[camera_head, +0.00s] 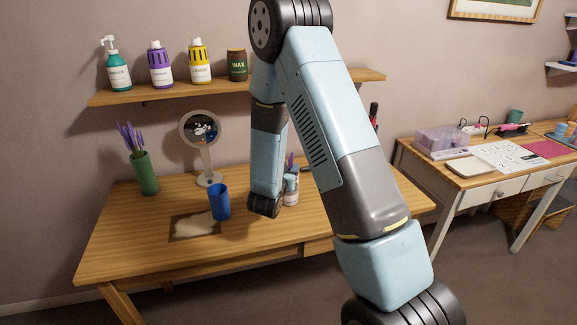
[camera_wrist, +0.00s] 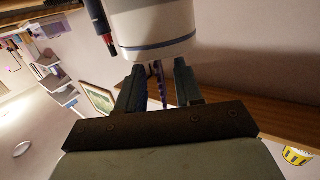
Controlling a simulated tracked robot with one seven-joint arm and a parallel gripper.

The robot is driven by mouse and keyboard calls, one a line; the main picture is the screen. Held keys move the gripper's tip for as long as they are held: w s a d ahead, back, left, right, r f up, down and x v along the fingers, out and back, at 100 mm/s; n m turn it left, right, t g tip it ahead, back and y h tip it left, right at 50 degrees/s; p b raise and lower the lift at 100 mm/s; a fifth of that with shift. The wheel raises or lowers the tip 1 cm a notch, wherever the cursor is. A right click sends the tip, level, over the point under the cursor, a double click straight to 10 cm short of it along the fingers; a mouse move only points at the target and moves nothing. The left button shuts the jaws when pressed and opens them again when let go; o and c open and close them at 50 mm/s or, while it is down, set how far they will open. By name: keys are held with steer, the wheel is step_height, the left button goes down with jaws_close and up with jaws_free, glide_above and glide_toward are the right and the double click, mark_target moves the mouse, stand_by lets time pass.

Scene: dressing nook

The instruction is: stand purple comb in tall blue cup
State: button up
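The tall blue cup (camera_head: 219,203) stands upright on the wooden table, left of my arm, and looks empty. A white cup (camera_wrist: 152,28) with a blue line near its rim fills the top of the wrist view. The purple comb (camera_wrist: 159,82) shows as a thin strip between my fingers, at that cup's rim. My gripper (camera_wrist: 160,75) has its fingers on either side of the comb, with a gap visible, so it looks open. In the head view the gripper is hidden behind my arm; a bit of purple (camera_head: 289,162) shows above a whitish holder (camera_head: 291,190).
A round mirror (camera_head: 201,130), a green vase (camera_head: 146,174) and a pale patch on a dark mat (camera_head: 181,229) are near the blue cup. A shelf (camera_head: 130,95) with bottles hangs above. A dark stick with red (camera_wrist: 102,28) is beside the white cup.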

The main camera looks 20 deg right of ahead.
steer(key=v, duration=1)
step_height(320, 180, up, 17)
steer(key=s+a+n+g+y, duration=0.2)
steer(key=n+g+y, duration=0.1)
steer(key=y, duration=0.7)
steer(key=s+d+r+n+g, duration=0.1)
steer(key=s+d+r, duration=0.1)
steer(key=s, duration=0.6)
steer(key=s+d+r+n+g, duration=0.1)
steer(key=s+d+r+g, duration=0.1)
steer(key=s, duration=0.7)
steer(key=s+d+r+n+g, duration=0.1)
steer(key=s+d+r+g, duration=0.1)
steer(key=s, duration=0.6)
step_height(320, 180, up, 2)
steer(key=shift+s+d+r+n+h, duration=0.1)
steer(key=shift+s+d+n+h, duration=0.25)
steer(key=shift+d, duration=0.55)
steer(key=shift+w, duration=0.15)
